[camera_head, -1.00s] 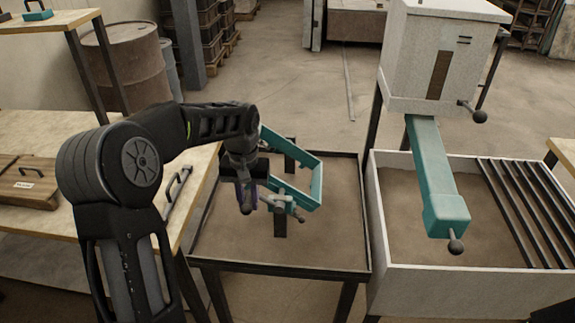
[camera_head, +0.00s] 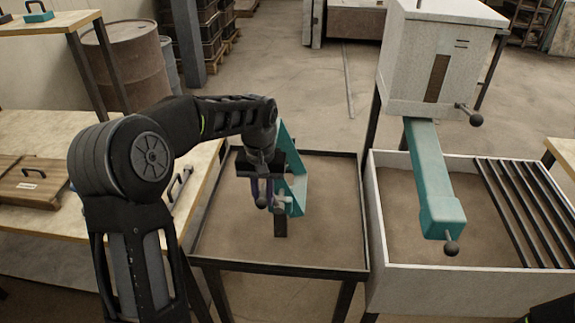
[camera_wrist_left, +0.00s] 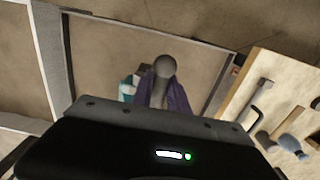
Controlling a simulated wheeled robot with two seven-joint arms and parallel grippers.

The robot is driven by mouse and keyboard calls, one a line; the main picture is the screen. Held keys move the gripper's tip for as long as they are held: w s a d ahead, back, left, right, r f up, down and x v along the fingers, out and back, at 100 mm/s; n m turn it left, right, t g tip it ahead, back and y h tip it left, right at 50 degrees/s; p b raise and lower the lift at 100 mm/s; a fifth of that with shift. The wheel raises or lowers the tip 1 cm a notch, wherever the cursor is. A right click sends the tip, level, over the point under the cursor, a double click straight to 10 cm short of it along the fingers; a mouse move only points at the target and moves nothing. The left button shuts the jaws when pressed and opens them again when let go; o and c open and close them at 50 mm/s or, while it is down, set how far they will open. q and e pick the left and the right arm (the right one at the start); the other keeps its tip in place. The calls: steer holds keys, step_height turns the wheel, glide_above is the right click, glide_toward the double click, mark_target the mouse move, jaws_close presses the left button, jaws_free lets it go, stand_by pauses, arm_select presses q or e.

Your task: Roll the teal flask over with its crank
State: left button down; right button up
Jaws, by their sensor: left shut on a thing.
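The teal flask (camera_head: 294,178), an open box-like frame, is mounted on dark uprights (camera_head: 281,222) over a dark-rimmed tray table. It stands steeply tilted, nearly on edge. My left gripper (camera_head: 262,193) is at its near left side, with purple fingers shut on the crank, whose grey round knob (camera_wrist_left: 165,67) shows between the fingers in the left wrist view. A bit of the teal flask shows beside them there (camera_wrist_left: 128,89). My wrist hides part of the flask and crank.
Right of the tray table (camera_head: 280,268) stands a white-walled sand bin (camera_head: 470,277) with a teal chute (camera_head: 432,180) and a white hopper (camera_head: 440,60) above. A wooden bench (camera_head: 40,130) with a lidded box (camera_head: 30,183) is at left.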

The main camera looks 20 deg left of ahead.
arm_select(q)
steer(key=shift+d, duration=0.4)
steer(key=shift+w+r, duration=0.1)
steer(key=shift+w+d+r, duration=0.1)
steer(key=shift+w+d, duration=0.15)
steer(key=shift+d, duration=0.4)
steer(key=shift+w+d+r, duration=0.1)
steer(key=shift+w+d, duration=0.1)
steer(key=shift+d, duration=0.4)
steer(key=shift+w+d+f, duration=0.1)
steer(key=shift+w+d, duration=0.15)
steer(key=shift+d, duration=0.4)
steer(key=shift+w+d+f, duration=0.1)
steer(key=shift+w+d, duration=0.1)
steer(key=shift+d, duration=0.4)
